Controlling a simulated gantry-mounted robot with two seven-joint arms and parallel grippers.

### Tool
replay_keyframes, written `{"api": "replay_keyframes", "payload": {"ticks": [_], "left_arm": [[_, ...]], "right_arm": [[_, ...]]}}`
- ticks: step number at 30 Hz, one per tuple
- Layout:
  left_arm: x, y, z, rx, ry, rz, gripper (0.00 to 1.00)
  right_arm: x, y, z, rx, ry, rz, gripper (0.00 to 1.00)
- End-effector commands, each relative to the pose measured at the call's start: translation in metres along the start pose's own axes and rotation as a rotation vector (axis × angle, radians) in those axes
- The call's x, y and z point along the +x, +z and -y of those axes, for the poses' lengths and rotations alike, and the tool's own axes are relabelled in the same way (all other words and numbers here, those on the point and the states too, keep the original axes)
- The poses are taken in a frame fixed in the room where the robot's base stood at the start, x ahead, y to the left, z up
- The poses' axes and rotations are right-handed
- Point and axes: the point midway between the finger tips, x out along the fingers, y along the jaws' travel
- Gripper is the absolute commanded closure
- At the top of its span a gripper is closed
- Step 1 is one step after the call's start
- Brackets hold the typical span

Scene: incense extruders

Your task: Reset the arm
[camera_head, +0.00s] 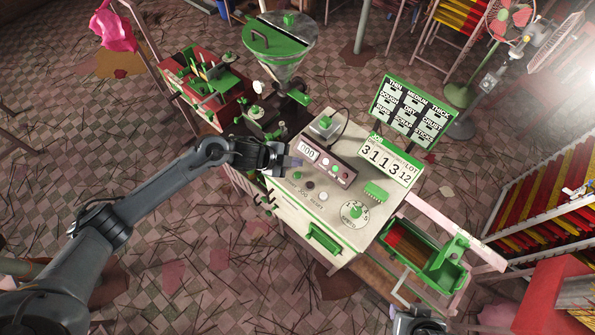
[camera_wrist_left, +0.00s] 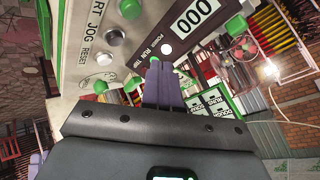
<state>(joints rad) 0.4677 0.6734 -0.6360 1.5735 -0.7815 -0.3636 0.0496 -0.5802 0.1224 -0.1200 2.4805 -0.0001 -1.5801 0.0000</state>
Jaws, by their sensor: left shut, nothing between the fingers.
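My left arm comes in from the left in the head view. Its gripper (camera_head: 292,162) is at the left edge of the white machine's control panel (camera_head: 326,164), beside the display reading 000. In the left wrist view, the purple fingers (camera_wrist_left: 164,84) are together and empty, in front of the panel's round buttons (camera_wrist_left: 115,38). Whether the fingertips touch the panel cannot be told. A grey part of my right arm (camera_head: 416,322) shows at the bottom edge of the head view; its fingers cannot be made out.
A green-rimmed hopper (camera_head: 280,40) stands behind the machine, and a red-and-green unit (camera_head: 206,85) at its left. A sign board (camera_head: 412,108) and a number board (camera_head: 390,166) stand at the right. A green tray (camera_head: 425,255) holds sticks. Sticks litter the tiled floor.

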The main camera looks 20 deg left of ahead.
Motion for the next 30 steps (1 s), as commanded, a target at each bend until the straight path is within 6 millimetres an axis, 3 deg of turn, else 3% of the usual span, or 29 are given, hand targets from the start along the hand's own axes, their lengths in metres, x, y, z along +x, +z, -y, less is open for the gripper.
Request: {"api": "replay_keyframes", "payload": {"ticks": [19,26,30], "left_arm": [[0.002,-0.005,-0.005,-0.008,-0.007,0.001,1.00],[0.006,-0.044,-0.038,-0.117,-0.083,0.025,1.00],[-0.013,-0.067,-0.067,-0.303,-0.160,0.092,1.00]], "right_arm": [[0.000,0.000,0.002,0.006,-0.005,-0.001,0.57],[-0.003,-0.001,0.001,0.002,-0.002,0.000,0.57],[-0.006,-0.002,-0.001,-0.002,0.001,0.000,0.57]]}}
